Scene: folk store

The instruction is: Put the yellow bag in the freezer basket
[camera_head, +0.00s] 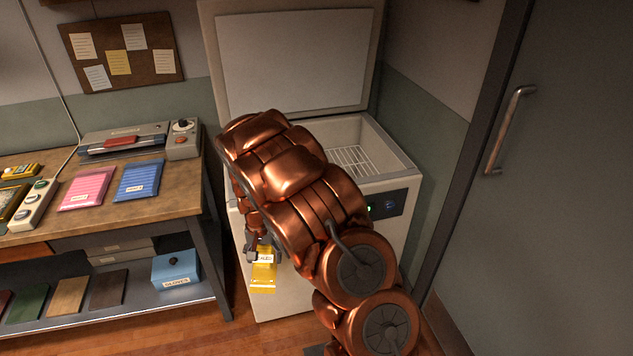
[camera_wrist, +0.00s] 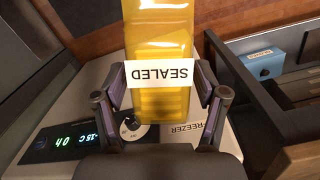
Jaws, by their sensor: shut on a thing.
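The yellow bag (camera_head: 263,278) has a white label and hangs in front of the white freezer (camera_head: 292,302). In the wrist view the bag (camera_wrist: 160,45) fills the upper middle, its label reading SEALED. My gripper (camera_head: 262,245) is shut on the bag, with a finger on each side of it in the wrist view (camera_wrist: 160,95). The freezer lid (camera_head: 290,62) stands open. The wire freezer basket (camera_head: 350,160) shows inside at the right; my arm hides the rest of the opening.
A workbench (camera_head: 110,212) at left holds pink (camera_head: 87,188) and blue bags (camera_head: 138,181) and a sealing machine (camera_head: 125,142). A blue gloves box (camera_head: 176,268) sits on its lower shelf. A grey door (camera_head: 560,190) stands at right. The freezer's control panel (camera_wrist: 75,142) shows a lit display.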

